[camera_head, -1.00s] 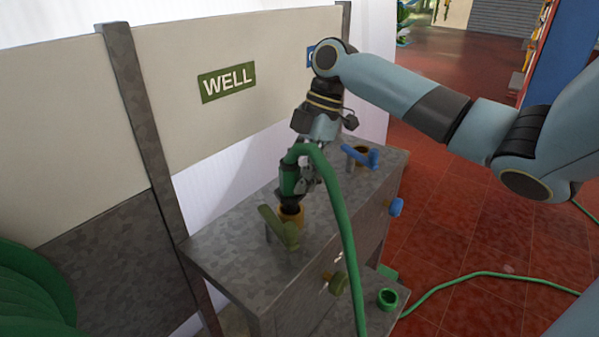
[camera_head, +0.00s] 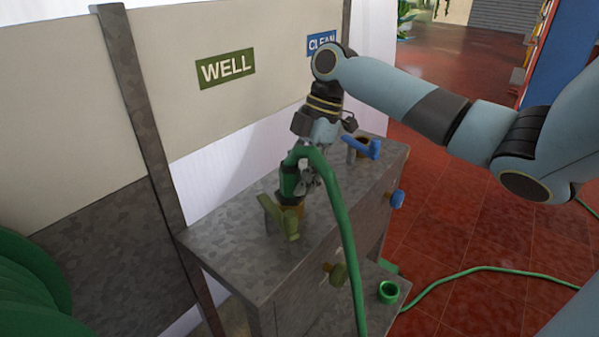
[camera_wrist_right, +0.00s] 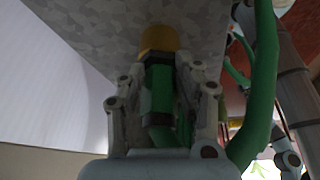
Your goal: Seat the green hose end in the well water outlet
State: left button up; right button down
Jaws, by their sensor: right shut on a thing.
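My right gripper (camera_head: 306,182) is shut on the green hose end (camera_head: 288,182), which points down into the brass well water outlet (camera_head: 299,211) on the grey metal bench. The outlet stands below the WELL sign (camera_head: 226,68), beside an olive-green lever (camera_head: 283,216) that partly hides it. In the right wrist view the green hose end (camera_wrist_right: 159,88) lies between the fingers and meets the brass collar (camera_wrist_right: 160,40). How deep it sits is hidden. The hose (camera_head: 341,225) loops over and hangs down the bench front. My left gripper is not in view.
A second outlet with a blue lever (camera_head: 363,147) stands farther back on the bench (camera_head: 225,244), below the CLEAN sign (camera_head: 321,43). An olive knob (camera_head: 337,275) and a blue knob (camera_head: 397,199) stick out in front. A green ring (camera_head: 388,292) sits on the low shelf.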

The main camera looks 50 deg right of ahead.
jog(key=shift+f, duration=0.25)
dwell(0.4)
jog(key=c, duration=0.8)
grip_release()
jog(key=shift+c, duration=0.2)
jog(key=shift+r, duration=0.1)
jog(key=v, duration=1.1)
jog(key=shift+r, duration=0.4)
jog(key=shift+s+d, duration=0.1)
jog(key=shift+d, duration=0.05)
